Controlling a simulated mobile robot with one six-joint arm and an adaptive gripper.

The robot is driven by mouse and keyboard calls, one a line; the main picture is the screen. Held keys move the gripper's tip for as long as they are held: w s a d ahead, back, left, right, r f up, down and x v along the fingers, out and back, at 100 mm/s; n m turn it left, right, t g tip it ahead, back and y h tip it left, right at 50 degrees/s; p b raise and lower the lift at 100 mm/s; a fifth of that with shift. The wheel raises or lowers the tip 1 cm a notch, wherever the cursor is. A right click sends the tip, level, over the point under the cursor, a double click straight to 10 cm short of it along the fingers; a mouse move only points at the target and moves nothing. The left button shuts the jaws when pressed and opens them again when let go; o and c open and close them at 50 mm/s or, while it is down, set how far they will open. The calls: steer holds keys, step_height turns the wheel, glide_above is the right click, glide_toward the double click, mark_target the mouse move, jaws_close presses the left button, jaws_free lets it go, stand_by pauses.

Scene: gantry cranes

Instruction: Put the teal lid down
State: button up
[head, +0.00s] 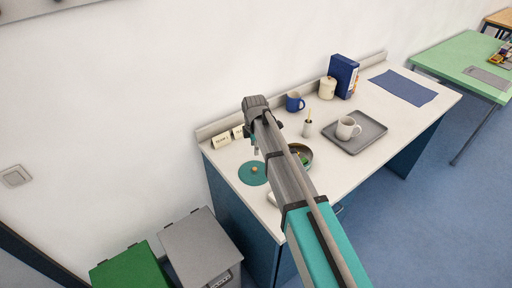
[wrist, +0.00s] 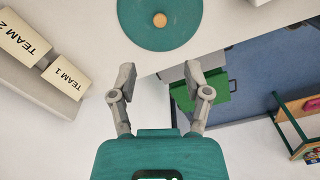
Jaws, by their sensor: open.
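The teal lid (head: 246,177) is a flat round disc with a small tan knob. It lies on the left end of the white counter (head: 348,168) in the head view. In the wrist view the lid (wrist: 178,33) shows at the top, cut off by the frame edge. My gripper (wrist: 160,76) is open, with nothing between its fingers and apart from the lid. In the head view my arm reaches over the counter and partly hides a round pan (head: 306,157) with green contents.
Name signs (wrist: 64,78) stand at the wall. A blue mug (head: 293,103), a cream jar (head: 327,89), a blue box (head: 342,75) and a grey tray (head: 367,141) with a white mug (head: 346,130) are further right. Grey (head: 199,247) and green (head: 135,270) bins stand below.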

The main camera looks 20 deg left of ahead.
steer(key=s+d+m, duration=0.5)
steer(key=d+m, duration=0.3)
steer(key=d, duration=0.4)
steer(key=s+d+m, duration=0.5)
steer(key=d+m, duration=0.3)
steer(key=d, duration=0.5)
steer(key=s+d+m, duration=0.5)
steer(key=d+m, duration=0.2)
steer(key=d, duration=0.6)
steer(key=shift+s+m, duration=0.25)
steer(key=shift+m, duration=0.15)
steer(key=shift+d, duration=0.1)
step_height(320, 180, down, 2)
steer(key=shift+f+b, duration=0.1)
steer(key=shift+b, duration=1)
